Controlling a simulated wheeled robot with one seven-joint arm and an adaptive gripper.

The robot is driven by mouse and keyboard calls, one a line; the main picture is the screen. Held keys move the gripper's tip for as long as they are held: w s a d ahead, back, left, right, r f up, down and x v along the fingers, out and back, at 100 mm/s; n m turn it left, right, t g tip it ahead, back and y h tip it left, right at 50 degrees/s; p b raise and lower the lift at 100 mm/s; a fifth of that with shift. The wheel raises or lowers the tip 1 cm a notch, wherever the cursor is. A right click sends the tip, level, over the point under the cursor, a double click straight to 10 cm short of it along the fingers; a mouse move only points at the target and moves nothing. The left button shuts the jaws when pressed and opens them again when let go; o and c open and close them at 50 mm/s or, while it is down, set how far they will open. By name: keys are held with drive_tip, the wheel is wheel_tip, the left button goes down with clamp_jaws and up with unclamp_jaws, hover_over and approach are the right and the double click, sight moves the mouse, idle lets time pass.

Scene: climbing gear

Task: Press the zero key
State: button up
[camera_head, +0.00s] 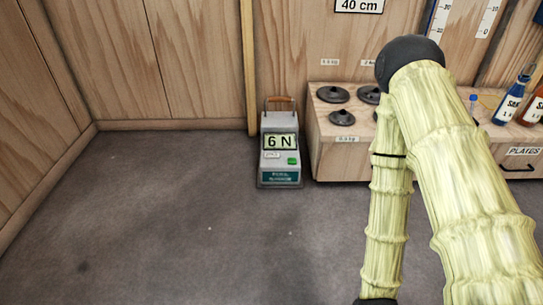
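A grey pull-tester device (280,150) stands upright on the floor against the wooden wall, left of the wooden chest. Its display (280,142) reads "6 N". Below the display are a small pale label (271,155), too small to read, and a green key (292,160) to its right. A teal plate (280,177) is on the lower front, and a brown handle is on top. My arm, in a pale yellow sleeve, fills the right side of the view. My gripper is not in view, and nothing of mine covers the device.
A wooden chest (326,158) with dark weight plates (333,95) on top stands right of the device, partly behind my arm. Blue (509,103) and reddish (533,108) bottles are at the far right. The grey floor (170,215) in front and left is clear.

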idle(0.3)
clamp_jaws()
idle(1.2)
